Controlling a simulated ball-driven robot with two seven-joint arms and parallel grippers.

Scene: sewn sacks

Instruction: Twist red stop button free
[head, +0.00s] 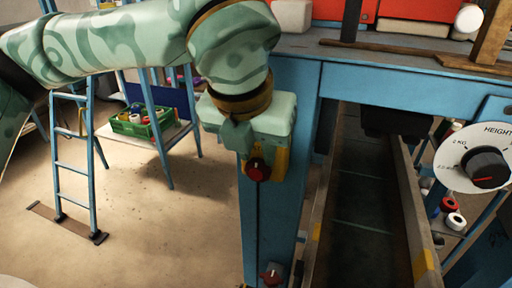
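A red stop button (257,170) shows on the front of the blue post, with a yellow part (281,160) behind it. My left arm comes in from the left, and my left gripper (243,138) is pale green and hangs right above the button, in front of the post. It covers the upper part of the yellow piece. Its fingertips are partly hidden by its own body, so I cannot tell whether they touch the button or how far apart they are. My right gripper is not in view.
A second red knob (272,273) sits low on the blue post (268,220). A dial marked HEIGHT (463,153) is at the right, beside a dark conveyor channel (362,190). A blue ladder (72,165) and a green crate (140,123) stand at the left. The floor between is clear.

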